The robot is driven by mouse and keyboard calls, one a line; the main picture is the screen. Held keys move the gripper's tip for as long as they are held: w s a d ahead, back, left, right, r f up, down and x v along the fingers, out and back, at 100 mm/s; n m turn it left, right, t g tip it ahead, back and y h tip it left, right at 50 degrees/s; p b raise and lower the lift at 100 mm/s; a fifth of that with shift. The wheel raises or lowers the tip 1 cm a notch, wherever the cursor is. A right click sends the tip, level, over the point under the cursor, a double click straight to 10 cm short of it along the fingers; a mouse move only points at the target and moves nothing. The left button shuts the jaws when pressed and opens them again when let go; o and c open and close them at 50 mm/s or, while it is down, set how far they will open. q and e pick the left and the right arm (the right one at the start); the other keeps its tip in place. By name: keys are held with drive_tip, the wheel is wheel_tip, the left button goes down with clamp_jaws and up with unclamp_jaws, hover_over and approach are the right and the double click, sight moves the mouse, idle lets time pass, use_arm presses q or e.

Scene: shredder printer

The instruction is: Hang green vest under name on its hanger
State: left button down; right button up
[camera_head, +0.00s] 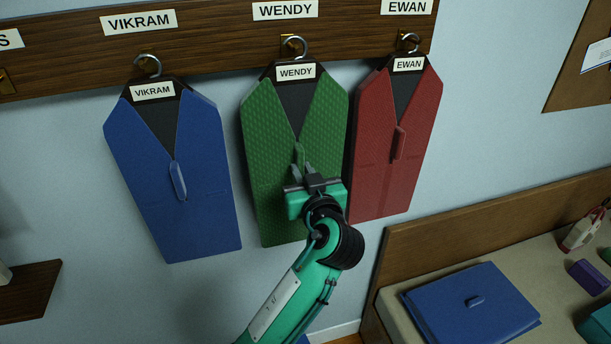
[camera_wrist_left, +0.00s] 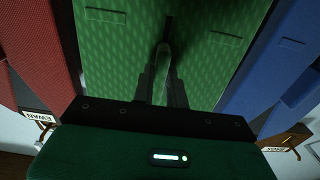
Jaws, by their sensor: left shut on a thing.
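The green vest (camera_head: 271,130) is upright against the wall, under the WENDY sign (camera_head: 285,9), with a WENDY tag (camera_head: 296,72) at its neck. Its hanger hook (camera_head: 295,44) is at the brass wall hook on the board; I cannot tell whether its weight rests there. My left gripper (camera_head: 301,170) is in front of the vest, shut on the pull tab (camera_head: 299,153) at its middle. In the left wrist view, the fingers (camera_wrist_left: 163,78) close around this tab, in front of the green vest (camera_wrist_left: 110,55). My right gripper is not in view.
A blue vest (camera_head: 170,180) hangs under VIKRAM on the left, and a red vest (camera_head: 393,150) hangs close on the right under EWAN. A bench (camera_head: 385,310) at lower right holds a folded blue garment (camera_head: 470,305) and small items. The wall below the vests is clear.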

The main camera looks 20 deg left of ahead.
use_arm(q)
drive_tip(key=shift+w+a+r, duration=0.1)
drive_tip(key=shift+w+a, duration=0.1)
drive_tip(key=shift+w, duration=0.05)
drive_tip(key=shift+w+a+f, duration=0.15)
drive_tip(key=shift+w+f, duration=0.05)
drive_tip(key=shift+w+a+f+b, duration=0.25)
drive_tip(key=shift+w+f+b, duration=0.15)
drive_tip(key=shift+b, duration=0.5)
drive_tip(key=shift+r, duration=0.1)
drive_tip(key=c, duration=1.3)
unclamp_jaws()
